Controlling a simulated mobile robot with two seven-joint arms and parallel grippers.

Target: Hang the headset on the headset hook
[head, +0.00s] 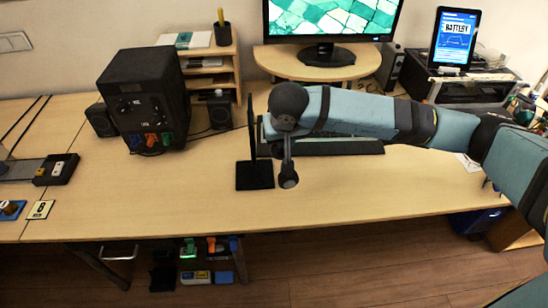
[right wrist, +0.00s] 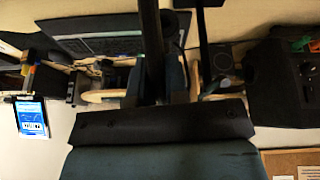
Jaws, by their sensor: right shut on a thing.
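The headset hook is a black stand (head: 254,177) on the desk, with a square base and a thin upright post. My right gripper (head: 286,140), under the dark wrist end of my arm, is just right of the post and shut on the headset. The dark headset (head: 288,178) is seen nearly edge-on, and its rounded lower end hangs right of the stand's base. I see no clear contact between headset and stand. In the right wrist view, dark bars rise from my right gripper (right wrist: 177,45); which are fingers and which is headset I cannot tell. My left gripper is out of view.
A black box (head: 143,98) with coloured plugs stands at left, near a wooden organiser (head: 208,75). A keyboard (head: 335,147) lies behind my gripper, partly under my arm. A monitor (head: 328,22) is at the back. The front desk is clear.

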